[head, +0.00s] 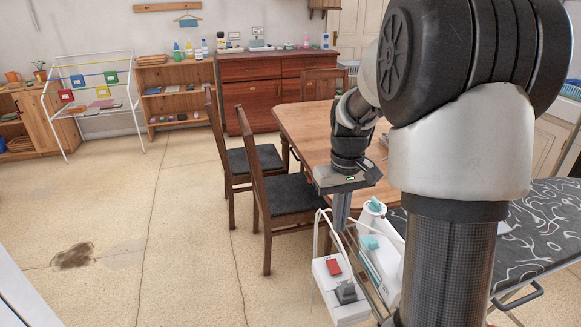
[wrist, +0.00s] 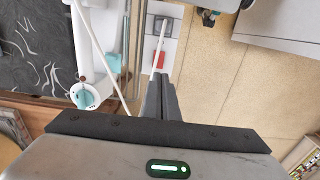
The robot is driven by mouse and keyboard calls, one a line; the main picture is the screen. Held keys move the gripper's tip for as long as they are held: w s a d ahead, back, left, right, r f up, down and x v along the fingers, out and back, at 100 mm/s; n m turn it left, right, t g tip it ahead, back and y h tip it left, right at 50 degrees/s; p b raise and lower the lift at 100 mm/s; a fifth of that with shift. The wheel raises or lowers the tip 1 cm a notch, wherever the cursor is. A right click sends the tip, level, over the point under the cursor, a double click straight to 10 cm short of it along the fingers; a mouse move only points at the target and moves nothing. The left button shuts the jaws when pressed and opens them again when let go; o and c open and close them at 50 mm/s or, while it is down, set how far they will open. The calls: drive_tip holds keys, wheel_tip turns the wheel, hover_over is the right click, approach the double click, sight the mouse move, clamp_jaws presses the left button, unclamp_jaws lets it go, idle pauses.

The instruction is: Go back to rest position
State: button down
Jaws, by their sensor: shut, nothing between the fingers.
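My gripper (head: 340,212) hangs in front of the dining table in the head view, pointing down, its fingers shut with nothing between them. In the wrist view the closed fingers (wrist: 158,92) point toward a white power strip with a red switch. The strip (head: 328,292) shows below the gripper in the head view. My arm fills the right of the head view and hides part of the table and ironing board.
A patterned ironing board (head: 545,225) with a white and teal iron (head: 372,212) is close at right. Dark chairs (head: 285,192) stand left of the wooden table (head: 300,122). A red-brown dresser (head: 250,95) is at the back. The floor at left is clear apart from a dark stain (head: 73,256).

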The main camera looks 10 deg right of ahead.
drive_tip(key=s+a+r+t+p, duration=0.2)
drive_tip(key=s+a+r+p, duration=0.3)
drive_tip(key=s+r, duration=0.4)
drive_tip(key=s+a+r+t+p, duration=0.3)
drive_tip(key=s+a+r+p, duration=0.2)
drive_tip(key=s+r, duration=0.5)
wheel_tip(320, 180, up, 4)
drive_tip(key=shift+a+t, duration=0.3)
drive_tip(key=shift+a, duration=0.25)
